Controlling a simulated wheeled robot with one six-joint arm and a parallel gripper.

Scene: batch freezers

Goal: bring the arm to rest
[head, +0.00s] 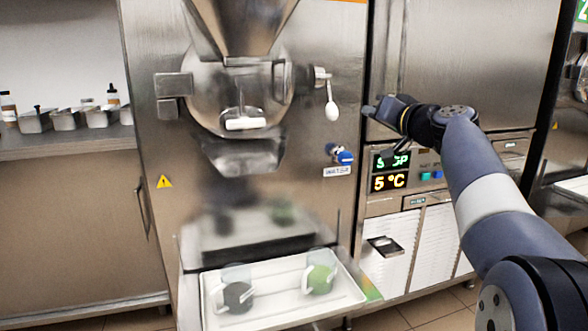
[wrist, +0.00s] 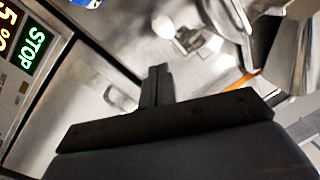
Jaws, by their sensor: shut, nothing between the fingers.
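My arm (head: 488,195) reaches up from the lower right in the head view. My gripper (head: 369,112) is at its end, in front of the machine's right-hand section, just right of the white-knobbed lever. In the wrist view my gripper (wrist: 158,70) shows as dark fingers together, shut with nothing between them. It appears clear of the steel front, though the exact gap is hard to tell.
The batch freezer has a white-knobbed lever (head: 332,110), a blue water tap (head: 341,155) and a display panel (head: 391,170) reading STOP and 5 °C. A white tray (head: 207,290) below holds a dark and a green item. Metal containers (head: 68,120) stand on the left counter.

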